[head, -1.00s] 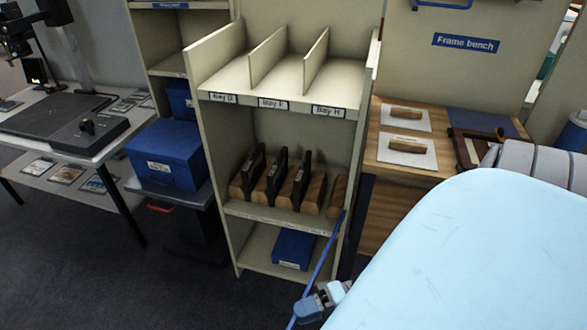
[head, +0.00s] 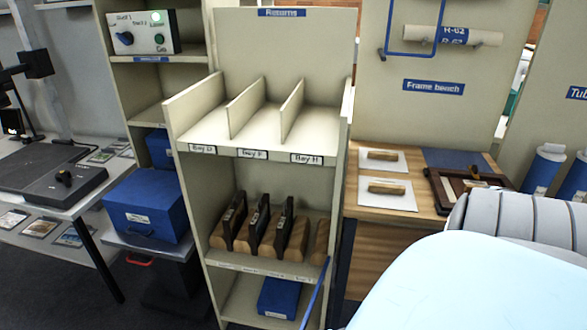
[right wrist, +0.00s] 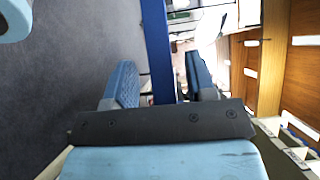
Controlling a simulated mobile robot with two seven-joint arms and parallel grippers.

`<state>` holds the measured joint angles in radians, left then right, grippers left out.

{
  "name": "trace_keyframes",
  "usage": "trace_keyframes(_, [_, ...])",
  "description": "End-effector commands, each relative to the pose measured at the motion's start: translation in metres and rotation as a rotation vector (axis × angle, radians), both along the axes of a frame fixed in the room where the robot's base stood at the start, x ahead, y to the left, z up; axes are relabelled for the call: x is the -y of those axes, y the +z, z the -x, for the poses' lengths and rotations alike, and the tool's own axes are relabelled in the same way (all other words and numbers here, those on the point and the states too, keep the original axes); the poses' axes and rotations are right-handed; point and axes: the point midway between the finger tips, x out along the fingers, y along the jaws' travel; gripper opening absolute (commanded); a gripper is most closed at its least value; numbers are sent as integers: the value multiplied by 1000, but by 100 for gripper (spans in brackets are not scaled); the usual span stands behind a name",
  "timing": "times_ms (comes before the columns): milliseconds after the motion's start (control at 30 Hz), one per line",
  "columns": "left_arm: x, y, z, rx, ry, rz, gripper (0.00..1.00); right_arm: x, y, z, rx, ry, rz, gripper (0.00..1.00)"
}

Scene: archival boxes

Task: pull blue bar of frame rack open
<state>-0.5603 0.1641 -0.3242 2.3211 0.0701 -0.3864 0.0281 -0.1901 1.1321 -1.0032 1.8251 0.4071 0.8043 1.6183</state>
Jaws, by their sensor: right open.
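A long, thin blue bar (head: 316,293) slants down past the right edge of the shelf unit in the head view and leaves at the bottom. In the right wrist view the blue bar (right wrist: 158,45) runs down between the two fingers of my right gripper (right wrist: 162,85). That gripper is open, with a finger on each side of the bar and a visible gap on the right. Its jaws are outside the head view; my pale blue arm fills the lower right there. The bar's far ends are hidden or out of view. My left gripper is in neither view.
A cream shelf unit (head: 187,140) with bays and wooden blocks stands in the middle. Right of it is the wooden frame bench (head: 425,216) with pads and a brown frame. A blue box (head: 145,205) and a table (head: 75,205) stand left. Dark floor shows lower left.

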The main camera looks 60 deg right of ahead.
Motion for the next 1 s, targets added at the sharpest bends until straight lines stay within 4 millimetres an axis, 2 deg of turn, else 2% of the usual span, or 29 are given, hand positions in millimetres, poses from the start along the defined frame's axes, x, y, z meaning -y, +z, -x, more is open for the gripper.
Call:
trace_keyframes(133, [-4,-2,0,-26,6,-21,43,26,1,16,-4,0,5,51])
trace_keyframes(333, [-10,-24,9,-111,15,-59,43,66,2,41,-4,0,3,51])
trace_keyframes(500, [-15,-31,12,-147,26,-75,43,92,1,56,-3,0,3,51])
trace_keyframes(700, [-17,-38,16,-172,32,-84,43,106,1,65,-1,0,1,51])
trace_keyframes(1000, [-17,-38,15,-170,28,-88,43,108,0,66,0,0,0,51])
